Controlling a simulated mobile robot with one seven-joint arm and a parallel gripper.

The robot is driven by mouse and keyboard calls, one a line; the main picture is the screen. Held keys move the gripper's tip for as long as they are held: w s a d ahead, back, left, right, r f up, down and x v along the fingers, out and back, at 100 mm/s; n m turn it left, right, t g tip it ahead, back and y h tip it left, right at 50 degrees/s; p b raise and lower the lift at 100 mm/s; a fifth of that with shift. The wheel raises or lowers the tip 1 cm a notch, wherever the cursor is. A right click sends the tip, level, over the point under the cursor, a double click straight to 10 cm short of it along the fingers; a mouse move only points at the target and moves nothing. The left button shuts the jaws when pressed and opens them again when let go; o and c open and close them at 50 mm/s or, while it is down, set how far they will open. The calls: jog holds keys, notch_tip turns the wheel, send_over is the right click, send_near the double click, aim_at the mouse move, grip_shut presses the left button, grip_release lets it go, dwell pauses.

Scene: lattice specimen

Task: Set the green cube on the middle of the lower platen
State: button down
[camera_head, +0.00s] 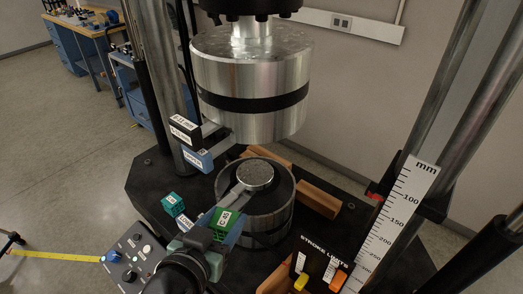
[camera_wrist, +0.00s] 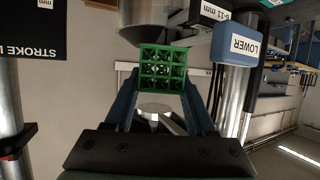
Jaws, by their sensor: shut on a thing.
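In the wrist view the cube (camera_wrist: 161,68) sits between the two dark blue fingers (camera_wrist: 160,82). The lower platen (camera_head: 268,218) is a dark round block with a smaller silver disc (camera_head: 255,173) on top. My gripper and the cube are in front of it, slightly left in the picture, and hide part of its side. The disc's top is bare; a grey arm reaches its near edge.
The big silver upper platen (camera_head: 250,75) hangs above with a wide gap. A teal cube (camera_head: 173,204) stands on the black base, left of my gripper. Wooden blocks (camera_head: 319,199) and a stroke-limits panel (camera_head: 318,262) lie to the right.

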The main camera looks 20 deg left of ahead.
jog(key=p, duration=0.6)
send_over(255, 172)
jog(key=shift+w+r, duration=0.2)
jog(key=shift+r, duration=0.05)
jog(key=shift+s+f, duration=0.1)
jog(key=shift+f, duration=0.3)
jog(key=shift+f, duration=0.2)
jog(key=shift+c, duration=1.2)
grip_release()
jog(key=shift+r, duration=0.1)
